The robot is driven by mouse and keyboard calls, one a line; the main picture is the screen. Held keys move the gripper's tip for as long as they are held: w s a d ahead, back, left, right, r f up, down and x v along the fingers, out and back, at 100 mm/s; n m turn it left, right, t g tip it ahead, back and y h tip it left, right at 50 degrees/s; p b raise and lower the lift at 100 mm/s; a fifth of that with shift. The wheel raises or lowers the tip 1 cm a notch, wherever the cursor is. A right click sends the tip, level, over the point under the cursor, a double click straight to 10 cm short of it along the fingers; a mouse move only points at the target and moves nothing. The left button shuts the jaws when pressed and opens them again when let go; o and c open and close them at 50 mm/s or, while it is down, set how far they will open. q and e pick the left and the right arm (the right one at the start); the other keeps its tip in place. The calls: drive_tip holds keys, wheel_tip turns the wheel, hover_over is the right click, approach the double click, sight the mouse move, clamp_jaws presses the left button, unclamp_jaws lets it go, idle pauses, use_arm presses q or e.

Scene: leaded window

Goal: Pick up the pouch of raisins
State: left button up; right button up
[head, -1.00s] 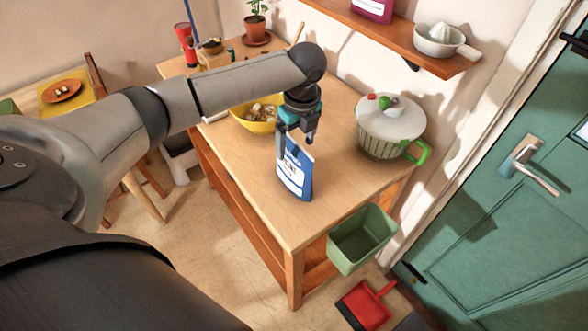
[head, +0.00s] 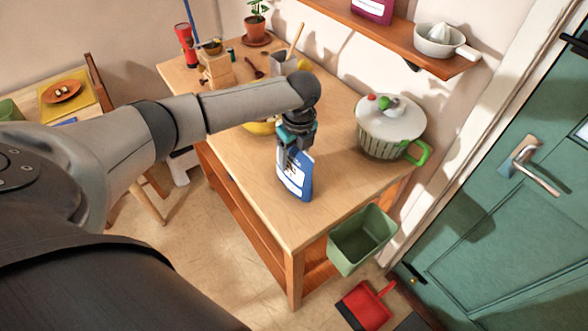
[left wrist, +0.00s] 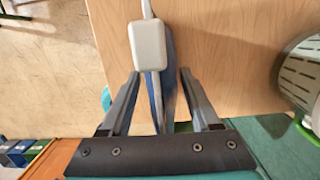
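A blue pouch with a white label (head: 301,181) stands upright near the front of the wooden table; its print is too small to read. My left gripper (head: 292,163) points down over its upper part, which the fingers partly hide. In the left wrist view the two fingers (left wrist: 160,76) are apart, with the pouch's thin blue edge (left wrist: 169,80) between them and gaps at both sides. A pale rounded block on a thin stem (left wrist: 148,45) covers part of the pouch there; I cannot tell what it is. My right gripper is not in view.
A white-lidded strainer pot (head: 390,128) with a green handle stands right of the pouch. A yellow bowl (head: 258,127) is partly hidden behind my arm. A green bin (head: 362,240) hangs at the table's edge. A purple packet (head: 372,10) sits on the shelf.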

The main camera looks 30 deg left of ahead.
use_arm(q)
clamp_jaws()
idle(0.6)
